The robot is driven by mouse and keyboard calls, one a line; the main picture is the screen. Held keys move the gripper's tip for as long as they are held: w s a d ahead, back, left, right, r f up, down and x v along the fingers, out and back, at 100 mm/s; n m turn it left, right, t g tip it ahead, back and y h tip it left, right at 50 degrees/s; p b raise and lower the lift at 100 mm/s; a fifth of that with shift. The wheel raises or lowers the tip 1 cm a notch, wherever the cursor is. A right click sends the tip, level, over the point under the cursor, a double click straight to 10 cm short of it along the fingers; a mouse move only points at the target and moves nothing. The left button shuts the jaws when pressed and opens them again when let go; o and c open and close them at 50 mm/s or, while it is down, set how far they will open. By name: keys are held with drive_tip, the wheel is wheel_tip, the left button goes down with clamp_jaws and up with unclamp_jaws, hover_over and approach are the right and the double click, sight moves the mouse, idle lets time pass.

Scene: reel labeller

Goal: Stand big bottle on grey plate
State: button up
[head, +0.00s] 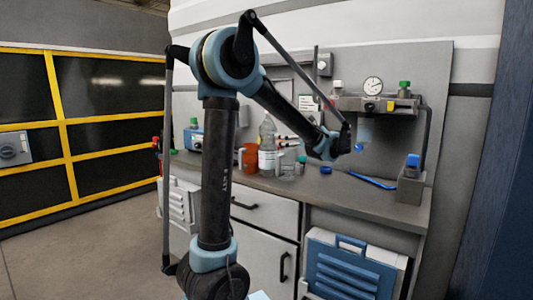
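A tall clear plastic bottle (267,145) with a pale label stands upright on the workbench, left of my gripper. It looks like the largest bottle in view. My gripper (344,142) is above the bench, to the right of this bottle and apart from it. It is small and dark here, so its fingers cannot be made out. A pale bluish piece (364,130) shows just beyond it, under the raised shelf; I cannot tell whether they touch. I cannot clearly pick out a grey plate.
The grey bench (392,205) also holds an orange cup (250,156), a clear glass container (286,165), a blue cap (326,170), a blue tool (374,182) and a grey block (410,189). A raised shelf (375,103) with a dial gauge (372,86) overhangs the right side.

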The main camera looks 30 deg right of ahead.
sight(276, 131)
drive_tip(key=shift+m+t+h, duration=0.4)
drive_tip(key=shift+m+t, duration=0.1)
drive_tip(key=shift+m, duration=0.1)
drive_tip(key=w, duration=0.6)
drive_tip(key=w+r, duration=0.1)
drive_tip(key=w, duration=0.2)
drive_tip(key=shift+w+d, duration=0.4)
drive_tip(key=shift+w+a, duration=0.25)
drive_tip(key=shift+w, duration=0.6)
drive_tip(key=shift+w+a, duration=0.2)
drive_tip(key=shift+w, duration=0.6)
drive_tip(key=shift+w+a, duration=0.25)
drive_tip(key=shift+w, duration=0.6)
drive_tip(key=c, duration=2.2)
drive_tip(key=shift+r, duration=0.15)
